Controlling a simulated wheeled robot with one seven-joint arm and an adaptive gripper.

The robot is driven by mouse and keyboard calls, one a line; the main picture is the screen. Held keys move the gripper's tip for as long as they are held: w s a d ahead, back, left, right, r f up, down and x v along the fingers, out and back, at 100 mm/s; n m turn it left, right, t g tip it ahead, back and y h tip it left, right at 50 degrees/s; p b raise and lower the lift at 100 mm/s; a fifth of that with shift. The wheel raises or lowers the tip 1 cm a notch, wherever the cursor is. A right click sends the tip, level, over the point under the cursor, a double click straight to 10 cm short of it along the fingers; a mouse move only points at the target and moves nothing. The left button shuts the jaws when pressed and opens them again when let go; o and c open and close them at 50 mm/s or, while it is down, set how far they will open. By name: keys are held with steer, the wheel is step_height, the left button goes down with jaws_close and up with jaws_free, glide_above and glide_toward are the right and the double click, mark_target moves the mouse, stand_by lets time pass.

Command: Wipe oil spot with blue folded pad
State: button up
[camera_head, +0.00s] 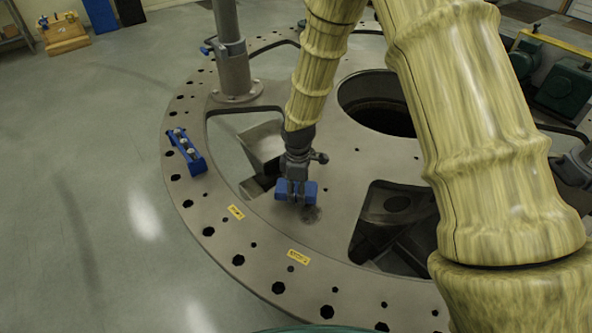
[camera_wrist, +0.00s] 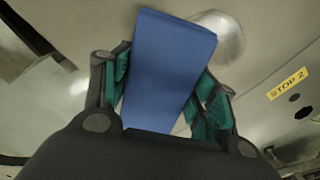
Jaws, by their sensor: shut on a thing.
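The blue folded pad (camera_head: 310,190) is held in my gripper (camera_head: 296,194) just above or on the grey turret plate (camera_head: 345,150); I cannot tell whether it touches. In the wrist view the pad (camera_wrist: 165,70) sits between the green-lined fingers of my gripper (camera_wrist: 160,95), which are shut on it. A dark oil spot (camera_head: 311,214) lies on the plate just below and right of the pad. In the wrist view a round, shiny patch (camera_wrist: 218,38) shows beyond the pad's upper right corner, partly hidden by the pad.
A blue holder (camera_head: 186,151) with small round parts sits on the plate's left rim. Openings lie on both sides, one at right (camera_head: 392,222). A grey post (camera_head: 232,60) stands behind left.

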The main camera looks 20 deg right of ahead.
steer(key=shift+s+r+p, duration=0.25)
steer(key=shift+r+p, duration=0.3)
steer(key=shift+r, duration=0.7)
steer(key=shift+w+r+p, duration=0.25)
steer(key=shift+r+p, duration=0.55)
steer(key=shift+r, duration=0.15)
steer(key=shift+s+r+p, duration=0.15)
steer(key=shift+r+p, duration=0.5)
steer(key=shift+r, duration=0.4)
steer(key=shift+f, duration=0.1)
steer(key=shift+d+p, duration=0.1)
steer(key=shift+p, duration=0.65)
steer(key=shift+p, duration=0.35)
